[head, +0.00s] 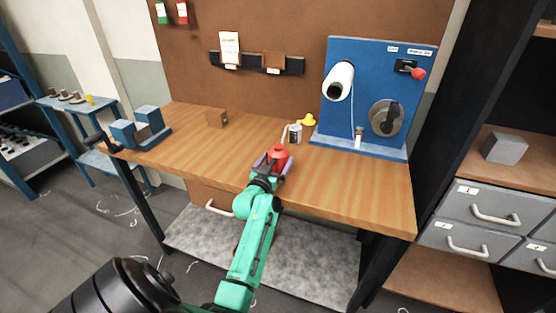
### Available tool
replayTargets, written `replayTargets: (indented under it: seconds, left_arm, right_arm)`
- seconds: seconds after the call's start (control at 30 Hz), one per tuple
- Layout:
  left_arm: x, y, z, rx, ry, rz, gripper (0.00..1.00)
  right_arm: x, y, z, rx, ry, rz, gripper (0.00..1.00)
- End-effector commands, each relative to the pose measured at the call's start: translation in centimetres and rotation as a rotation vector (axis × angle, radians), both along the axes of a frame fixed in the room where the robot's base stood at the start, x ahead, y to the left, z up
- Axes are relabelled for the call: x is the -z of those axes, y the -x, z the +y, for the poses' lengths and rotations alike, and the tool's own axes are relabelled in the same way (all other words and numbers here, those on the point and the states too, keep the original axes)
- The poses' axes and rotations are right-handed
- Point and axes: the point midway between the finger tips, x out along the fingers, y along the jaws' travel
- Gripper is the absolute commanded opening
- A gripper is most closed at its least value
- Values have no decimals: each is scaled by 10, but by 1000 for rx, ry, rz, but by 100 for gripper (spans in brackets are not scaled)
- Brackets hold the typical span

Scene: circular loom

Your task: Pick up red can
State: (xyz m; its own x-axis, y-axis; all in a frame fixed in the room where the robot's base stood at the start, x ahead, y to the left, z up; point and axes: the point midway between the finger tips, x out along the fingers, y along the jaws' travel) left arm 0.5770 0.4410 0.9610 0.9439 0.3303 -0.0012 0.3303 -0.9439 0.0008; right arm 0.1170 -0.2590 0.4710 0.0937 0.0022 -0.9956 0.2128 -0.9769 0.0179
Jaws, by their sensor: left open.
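A red can (278,153) stands on the wooden workbench, near the middle of its front half. My left arm reaches in from below, and my left gripper (271,162) is at the can with its jaws open. The jaws appear to be on either side of the can's lower part; whether they touch it is too small to tell. The arm hides the near side of the can's base. My right gripper does not show.
The workbench (340,187) holds a small dark cup (295,133) and a yellow duck (308,120) just behind the can. A blue panel machine (361,70) stands at back right. The front right is clear.

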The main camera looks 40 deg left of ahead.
Motion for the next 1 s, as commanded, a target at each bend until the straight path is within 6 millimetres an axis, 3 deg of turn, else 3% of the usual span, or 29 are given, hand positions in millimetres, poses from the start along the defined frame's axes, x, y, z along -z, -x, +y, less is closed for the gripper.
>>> replayTargets:
  seconds: [0.07, 0.1, 0.33, 0.57, 0.73, 0.87, 1.0]
  left_arm:
    - [0, 0, 0, 0, 0, 0, 100]
    - [1, 0, 0, 0, 0, 0, 92]
    - [0, 1, 0, 0, 0, 0, 6]
    - [-2, 1, 0, 0, -2, -3, 6]
    - [-16, 0, 0, 1, -2, -6, 6]
    - [-44, 0, 0, 0, -3, -8, 6]
    - [-94, 1, 0, -2, -4, -12, 6]
  right_arm:
    - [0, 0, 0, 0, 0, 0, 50]
    - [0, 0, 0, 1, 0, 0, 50]
    - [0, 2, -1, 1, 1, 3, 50]
    - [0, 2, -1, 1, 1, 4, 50]
    - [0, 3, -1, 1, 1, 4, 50]
    - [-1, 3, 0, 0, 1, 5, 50]
    - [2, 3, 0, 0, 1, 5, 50]
